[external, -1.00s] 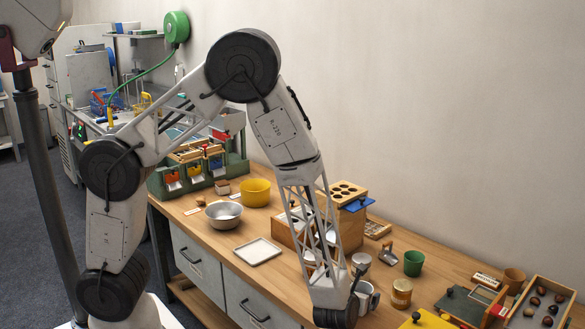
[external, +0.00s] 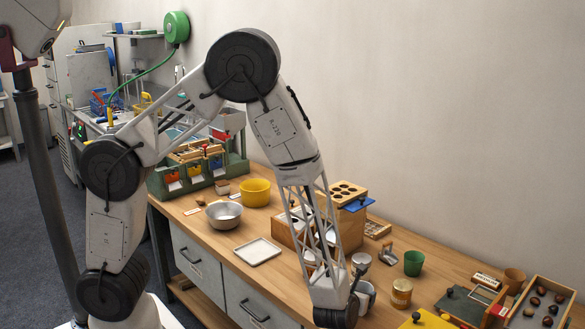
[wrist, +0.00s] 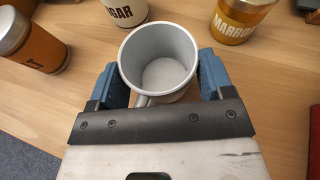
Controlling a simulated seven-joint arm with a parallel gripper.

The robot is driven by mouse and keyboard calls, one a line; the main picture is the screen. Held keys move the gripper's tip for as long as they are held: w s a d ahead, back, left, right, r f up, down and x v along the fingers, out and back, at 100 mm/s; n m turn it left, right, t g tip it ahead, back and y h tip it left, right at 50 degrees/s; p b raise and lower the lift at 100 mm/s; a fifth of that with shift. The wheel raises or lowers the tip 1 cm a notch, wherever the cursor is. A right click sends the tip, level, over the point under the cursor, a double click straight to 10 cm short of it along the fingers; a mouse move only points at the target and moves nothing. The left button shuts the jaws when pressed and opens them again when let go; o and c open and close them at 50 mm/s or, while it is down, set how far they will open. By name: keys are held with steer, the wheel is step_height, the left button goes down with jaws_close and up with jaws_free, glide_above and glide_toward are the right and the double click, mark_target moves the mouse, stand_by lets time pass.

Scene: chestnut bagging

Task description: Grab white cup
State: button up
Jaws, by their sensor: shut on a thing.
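The white cup (wrist: 160,88) stands upright and empty between the blue fingers of my gripper (wrist: 160,82) in the wrist view. The fingers press on its left and right sides, and its handle points back toward my wrist. In the external view the cup (external: 366,294) shows only in part beside the end of my arm, whose gripper is mostly hidden behind the wrist joint. I cannot tell whether the cup still touches the table.
A SUGAR jar (wrist: 125,12) stands just beyond the cup, a gold-lidded jar (wrist: 237,18) to the right, and an orange container (wrist: 35,45) to the left. A green cup (external: 413,263) and a chestnut tray (external: 542,306) are further right on the wooden bench.

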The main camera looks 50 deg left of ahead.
steer(key=shift+r, duration=0.3)
steer(key=shift+r, duration=1.55)
steer(key=s+a+r, duration=0.1)
steer(key=s+a, duration=0.7)
steer(key=s, duration=0.5)
steer(key=shift+s+r, duration=0.15)
steer(key=shift+s, duration=0.15)
steer(key=shift+s, duration=0.1)
